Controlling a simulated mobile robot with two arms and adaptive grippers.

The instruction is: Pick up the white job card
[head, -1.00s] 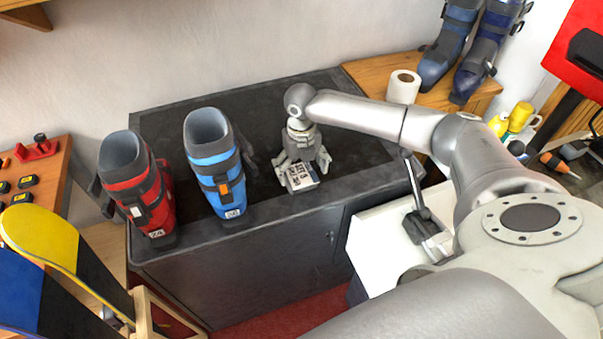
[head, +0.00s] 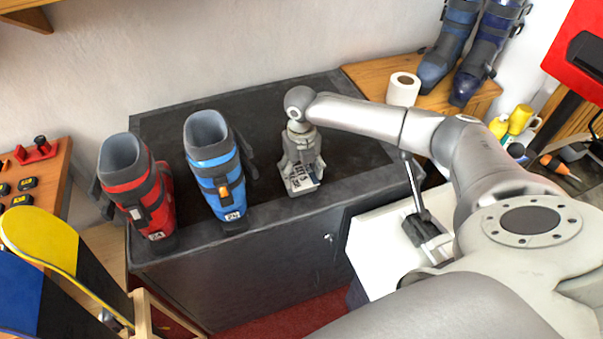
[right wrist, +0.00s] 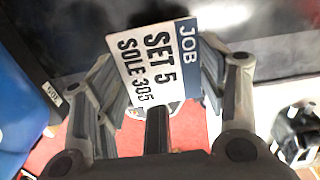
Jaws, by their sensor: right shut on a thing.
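The white job card (head: 305,183) is at the front part of the dark bench top, right of the blue boot. In the right wrist view, the card (right wrist: 146,68) shows a blue band reading JOB and the lines SET 5 and SOLE 305. My right gripper (head: 302,176) points down over the card and is shut on it, with a finger at each side. The fingers hide part of the card in the head view. I cannot tell whether the card is clear of the bench top. My left gripper is not in view.
A red ski boot (head: 138,190) and a blue ski boot (head: 214,172) stand left of the card on the dark bench (head: 260,105). A paper roll (head: 403,89) stands on the wooden shelf at the right. The bench top behind my gripper is clear.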

